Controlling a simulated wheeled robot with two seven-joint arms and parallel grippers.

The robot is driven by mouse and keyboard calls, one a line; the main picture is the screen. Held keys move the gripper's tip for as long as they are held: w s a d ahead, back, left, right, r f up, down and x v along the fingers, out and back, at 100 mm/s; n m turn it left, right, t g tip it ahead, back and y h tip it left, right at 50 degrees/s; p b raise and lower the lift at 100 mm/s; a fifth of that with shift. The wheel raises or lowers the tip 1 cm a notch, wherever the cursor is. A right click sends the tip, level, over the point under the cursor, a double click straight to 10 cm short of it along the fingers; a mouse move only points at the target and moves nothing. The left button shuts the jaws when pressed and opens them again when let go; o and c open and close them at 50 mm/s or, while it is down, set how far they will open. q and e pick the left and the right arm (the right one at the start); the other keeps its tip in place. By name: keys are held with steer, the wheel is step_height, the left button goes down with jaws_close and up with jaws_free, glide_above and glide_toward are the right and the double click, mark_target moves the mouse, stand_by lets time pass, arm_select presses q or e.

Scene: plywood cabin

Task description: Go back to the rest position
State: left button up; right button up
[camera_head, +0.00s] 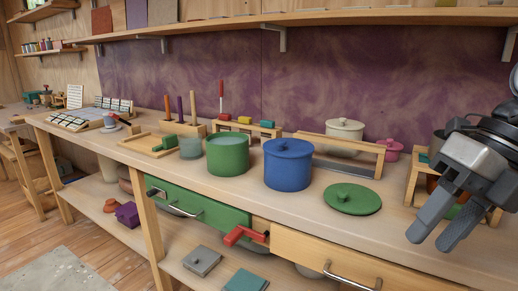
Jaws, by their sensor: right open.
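My right gripper (437,236) is raised at the right edge of the head view. Its two grey fingers point down and to the left, with nothing between them. It is over the right part of the workbench (318,220), to the right of the green lid (352,198) and apart from it. My left gripper does not show in this view.
A blue lidded pot (288,165) and an open green pot (227,154) stand mid-bench. A wooden rack (350,143) stands behind them, with a cream pot (345,129) at the back. A red-handled thing (245,235) juts out at the green drawer (198,205). Shelves hang above.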

steer(key=w+d+f+m+t+y+p, duration=0.2)
steer(key=d+f+m+t+p, duration=0.1)
steer(key=f+m+t, duration=0.65)
steer(key=w+d+f+m+t+y+p, duration=0.1)
steer(key=w+d+f+m+t+p, duration=0.3)
steer(key=m, duration=0.9)
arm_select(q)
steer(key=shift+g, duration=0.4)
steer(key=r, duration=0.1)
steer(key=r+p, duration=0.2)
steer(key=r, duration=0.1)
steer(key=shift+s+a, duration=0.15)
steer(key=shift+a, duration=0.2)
arm_select(e)
steer(key=s+a+f+m+g+h, duration=0.3)
steer(key=s+a+f+m+h, duration=0.1)
steer(key=s+a+f+m, duration=0.8)
steer(key=a+f+m, duration=0.1)
steer(key=a+f, duration=0.1)
steer(key=a, duration=0.1)
steer(key=shift+s+h, duration=0.3)
steer(key=shift+s, duration=0.1)
